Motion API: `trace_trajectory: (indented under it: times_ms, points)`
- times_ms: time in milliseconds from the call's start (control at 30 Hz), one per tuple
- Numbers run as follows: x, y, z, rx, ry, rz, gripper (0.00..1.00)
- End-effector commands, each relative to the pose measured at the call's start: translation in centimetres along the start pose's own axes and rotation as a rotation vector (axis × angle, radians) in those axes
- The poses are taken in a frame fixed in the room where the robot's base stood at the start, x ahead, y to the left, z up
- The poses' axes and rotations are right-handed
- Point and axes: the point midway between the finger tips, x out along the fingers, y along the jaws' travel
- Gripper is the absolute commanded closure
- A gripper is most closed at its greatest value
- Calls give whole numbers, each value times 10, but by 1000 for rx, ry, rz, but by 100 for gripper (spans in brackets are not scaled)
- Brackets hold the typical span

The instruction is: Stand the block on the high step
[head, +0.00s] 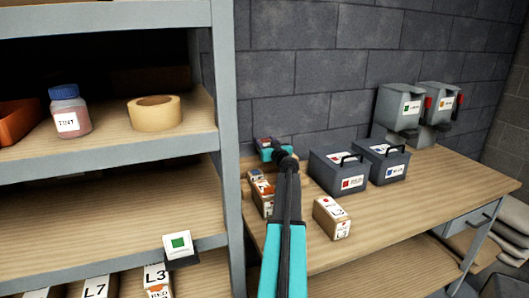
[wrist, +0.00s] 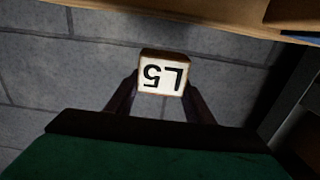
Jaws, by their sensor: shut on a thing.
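My gripper (head: 270,154) is over the far left part of the workbench, mostly hidden behind my own arm in the head view. In the wrist view it is shut on a small block (wrist: 162,76), whose white face reads L5 upside down. The dark fingers press on both its sides. In the head view only a small part of the held block (head: 263,142) shows beyond the wrist, with a reddish mark. I cannot tell which surface is the high step.
The workbench (head: 400,218) carries labelled blocks (head: 332,217), more blocks (head: 262,195) near my arm, and two dark handled boxes (head: 338,172). A grey-framed shelf (head: 226,120) stands at left, with a tape roll (head: 154,112), a jar (head: 70,112) and blocks below. A block wall is behind.

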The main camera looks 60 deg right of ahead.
Motion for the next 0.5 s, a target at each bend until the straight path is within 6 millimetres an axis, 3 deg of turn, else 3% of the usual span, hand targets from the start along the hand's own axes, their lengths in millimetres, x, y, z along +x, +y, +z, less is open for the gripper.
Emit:
trace_trajectory:
  times_ms: [333,500]
  points:
    - [0,-1,2,0,0,-1,75]
    - [0,-1,17,1,-1,-1,75]
